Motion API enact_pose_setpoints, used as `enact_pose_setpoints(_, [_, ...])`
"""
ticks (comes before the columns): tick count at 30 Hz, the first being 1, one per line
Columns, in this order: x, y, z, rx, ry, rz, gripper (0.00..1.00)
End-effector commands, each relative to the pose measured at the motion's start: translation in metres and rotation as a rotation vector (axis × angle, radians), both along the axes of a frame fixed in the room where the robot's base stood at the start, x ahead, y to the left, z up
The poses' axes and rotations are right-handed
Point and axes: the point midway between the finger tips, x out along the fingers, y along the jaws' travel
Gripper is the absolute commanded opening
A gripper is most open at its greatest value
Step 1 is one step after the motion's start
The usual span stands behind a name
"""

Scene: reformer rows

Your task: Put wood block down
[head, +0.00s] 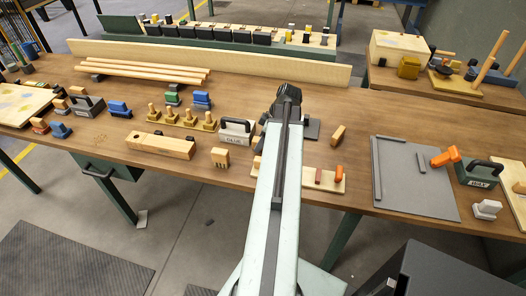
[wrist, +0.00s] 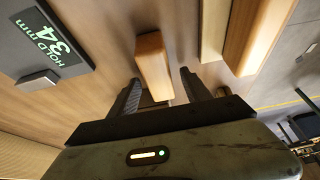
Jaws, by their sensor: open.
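In the wrist view a plain wood block (wrist: 153,66) rests on or just above the brown wooden surface, between and just beyond the fingertips. My gripper (wrist: 162,88) is open, with one dark finger on each side of the block. I cannot tell whether either finger touches it. In the head view my arm reaches over the bench and hides most of my gripper (head: 287,95). A small wood block (head: 337,134) lies on the bench to its right. I cannot tell whether it is the same block.
A dark plate reading "HOLD 34 mm" (wrist: 45,42) lies left of the block in the wrist view. Long wood pieces (wrist: 258,35) are at the right. On the bench (head: 370,120), a grey panel (head: 418,190) lies right and pegged blocks (head: 187,118) stand left.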

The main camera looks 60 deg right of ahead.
Motion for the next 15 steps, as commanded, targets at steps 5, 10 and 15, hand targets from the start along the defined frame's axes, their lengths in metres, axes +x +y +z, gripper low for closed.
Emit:
enact_pose_setpoints(5, [0.0010, 0.0005, -0.0007, 0.000, 0.000, 0.000, 0.56])
enact_pose_setpoints(10, [0.0012, 0.0007, -0.0005, 0.001, 0.000, 0.001, 0.17])
enact_pose_setpoints(15, [0.0013, 0.0009, -0.0005, 0.001, 0.000, 0.001, 0.00])
